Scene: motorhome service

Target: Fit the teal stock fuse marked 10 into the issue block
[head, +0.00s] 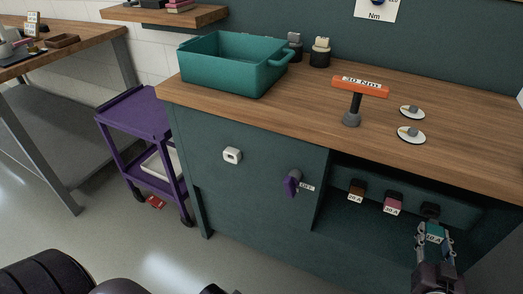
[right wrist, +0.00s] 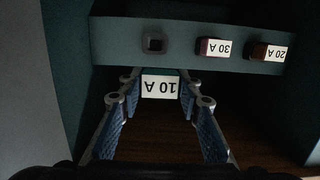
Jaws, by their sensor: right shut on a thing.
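The issue block (right wrist: 120,40) is a dark teal strip inside the open bay under the counter. It holds a brown 20 A fuse (head: 357,188) and a dark red 30 A fuse (head: 393,202). They also show upside down in the right wrist view (right wrist: 262,51) (right wrist: 207,47). Its third socket (right wrist: 154,43) is empty. My right gripper (head: 434,245) is shut on the teal fuse (head: 434,232), labelled 10 A, which shows between its fingers in the right wrist view (right wrist: 160,88). The fuse is just in front of the empty socket; contact is unclear.
The wooden counter (head: 440,110) and the bay's side walls surround my right gripper. On the counter are a teal bin (head: 225,72), an orange 30 Nm T-handle tool (head: 359,88) and two white discs with knobs (head: 411,135). A purple cart (head: 137,117) stands left.

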